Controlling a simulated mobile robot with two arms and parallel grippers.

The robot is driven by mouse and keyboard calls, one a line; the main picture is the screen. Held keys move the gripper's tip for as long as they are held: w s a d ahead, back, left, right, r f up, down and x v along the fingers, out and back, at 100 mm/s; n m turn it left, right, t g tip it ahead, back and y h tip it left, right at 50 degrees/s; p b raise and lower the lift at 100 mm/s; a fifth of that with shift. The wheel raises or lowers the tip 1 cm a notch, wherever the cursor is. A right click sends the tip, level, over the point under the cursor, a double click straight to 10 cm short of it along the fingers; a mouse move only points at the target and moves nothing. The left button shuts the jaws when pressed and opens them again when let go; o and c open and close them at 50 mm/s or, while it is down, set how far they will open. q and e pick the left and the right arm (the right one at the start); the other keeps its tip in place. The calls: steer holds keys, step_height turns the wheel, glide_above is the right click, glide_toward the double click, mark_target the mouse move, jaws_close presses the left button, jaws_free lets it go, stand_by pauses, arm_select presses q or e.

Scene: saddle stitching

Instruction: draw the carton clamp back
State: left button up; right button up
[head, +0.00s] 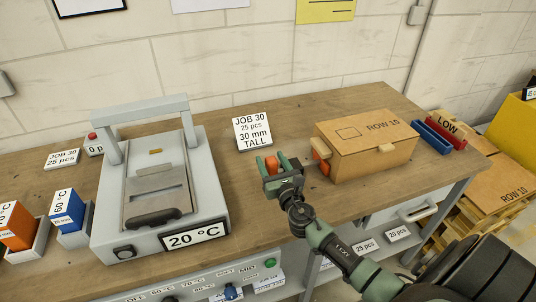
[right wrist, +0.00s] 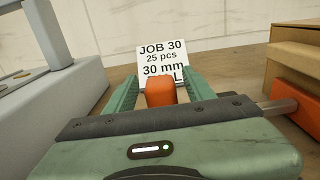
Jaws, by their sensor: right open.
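The carton (head: 360,150), a brown box marked ROW 10, sits on the bench right of centre. An orange clamp pad (head: 321,155) is at its left end; in the right wrist view this orange pad (right wrist: 298,103) is at the right edge, with a short metal rod (right wrist: 277,106) running to it. An orange knob (head: 271,164) stands left of the carton. My right gripper (head: 275,166) is open around it; in the right wrist view the knob (right wrist: 160,92) is between the two green fingers. Whether the fingers touch it I cannot tell. The gripper body hides the knob's lower part and the rod's other end. My left gripper is out of view.
A grey machine (head: 160,195) marked 20 °C stands to the left. A JOB 30 card (head: 252,131) stands behind my right gripper. Blue and red trays (head: 440,130) are right of the carton. Bare bench top (head: 225,118) shows behind and around the card.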

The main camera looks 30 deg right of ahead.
steer(key=shift+x, duration=1.25)
steer(key=shift+w, duration=0.2)
steer(key=c, duration=0.9)
jaws_close()
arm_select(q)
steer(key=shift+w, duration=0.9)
